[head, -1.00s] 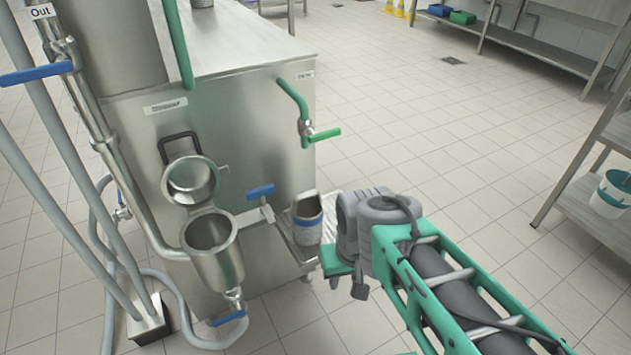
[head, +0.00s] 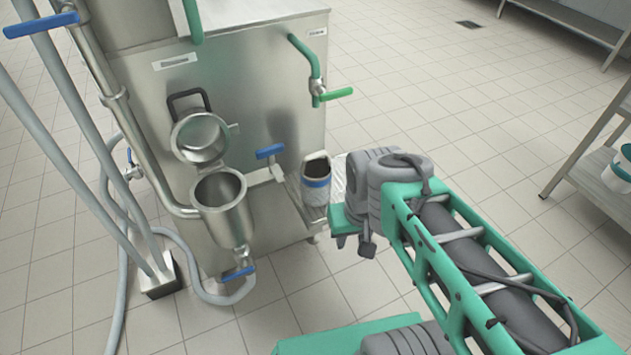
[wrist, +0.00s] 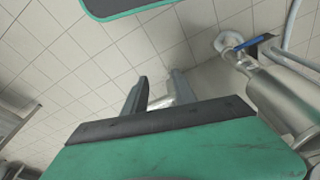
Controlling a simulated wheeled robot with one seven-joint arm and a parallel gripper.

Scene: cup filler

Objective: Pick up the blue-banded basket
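The blue-banded basket (head: 317,196) is a small metal container with a blue band around it. In the head view it stands upright on a low ledge at the front right corner of the steel machine. My arm's wrist end is just right of it, with a small gap visible between them in the picture. My gripper's fingers are not clear in the head view. In the wrist view my gripper (wrist: 160,78) has its two grey fingers apart, with floor showing between their tips. I cannot make out the basket in the wrist view.
The steel machine (head: 262,115) has a funnel-shaped cup (head: 226,215) and a blue-handled valve (head: 238,273) in front. A blue lever (head: 269,151) is just left of the basket. A green-handled tap (head: 333,94) is above it. Hoses run at left; a shelf (head: 590,175) stands at right.

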